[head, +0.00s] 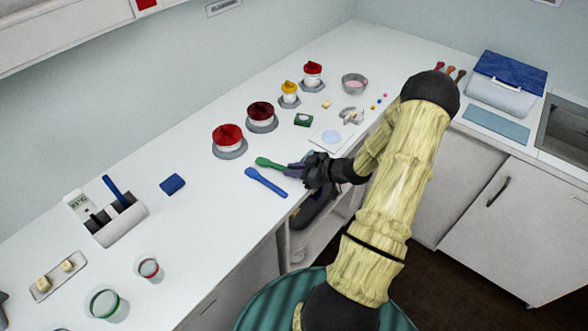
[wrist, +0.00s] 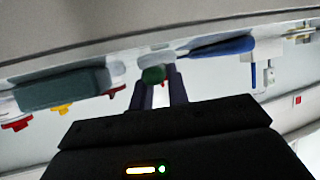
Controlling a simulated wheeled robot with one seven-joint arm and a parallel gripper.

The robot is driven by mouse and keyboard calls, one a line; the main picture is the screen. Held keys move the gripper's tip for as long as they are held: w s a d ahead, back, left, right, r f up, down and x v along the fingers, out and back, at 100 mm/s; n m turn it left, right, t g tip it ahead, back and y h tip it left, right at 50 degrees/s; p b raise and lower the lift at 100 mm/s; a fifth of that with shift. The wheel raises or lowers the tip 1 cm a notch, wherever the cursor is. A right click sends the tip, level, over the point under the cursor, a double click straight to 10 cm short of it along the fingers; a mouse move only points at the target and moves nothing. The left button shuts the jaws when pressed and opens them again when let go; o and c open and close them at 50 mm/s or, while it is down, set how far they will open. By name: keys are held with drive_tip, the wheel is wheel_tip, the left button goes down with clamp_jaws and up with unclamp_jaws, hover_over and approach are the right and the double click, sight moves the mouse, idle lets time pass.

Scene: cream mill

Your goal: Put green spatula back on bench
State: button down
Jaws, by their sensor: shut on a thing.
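The green spatula (head: 271,164) is in my gripper (head: 296,169), which is shut on it at the bench's front edge. Its green end points left over the white bench (head: 212,195) in the head view. Its green part also shows between the two fingers (wrist: 160,88) in the wrist view (wrist: 153,75). My fingers and wrist hide the rest of it. I cannot tell whether the spatula touches the bench top. A blue spatula (head: 265,182) lies on the bench just in front of it, and it also shows in the wrist view (wrist: 222,47).
Red-lidded jars (head: 228,138) and a yellow-lidded jar (head: 289,91) stand behind my gripper. A white holder (head: 118,222) and a blue block (head: 172,184) are to the left. The bench between the block and the blue spatula is clear. A sink (head: 565,128) is at the far right.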

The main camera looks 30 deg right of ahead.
drive_tip(key=shift+f, duration=0.3)
drive_tip(key=c, duration=1.3)
unclamp_jaws()
drive_tip(key=b+v, duration=0.1)
drive_tip(key=v, duration=1.6)
drive_tip(key=shift+s+d+b, duration=0.1)
drive_tip(key=shift+s+b, duration=0.1)
drive_tip(key=shift+b, duration=0.2)
drive_tip(key=shift+w, duration=0.1)
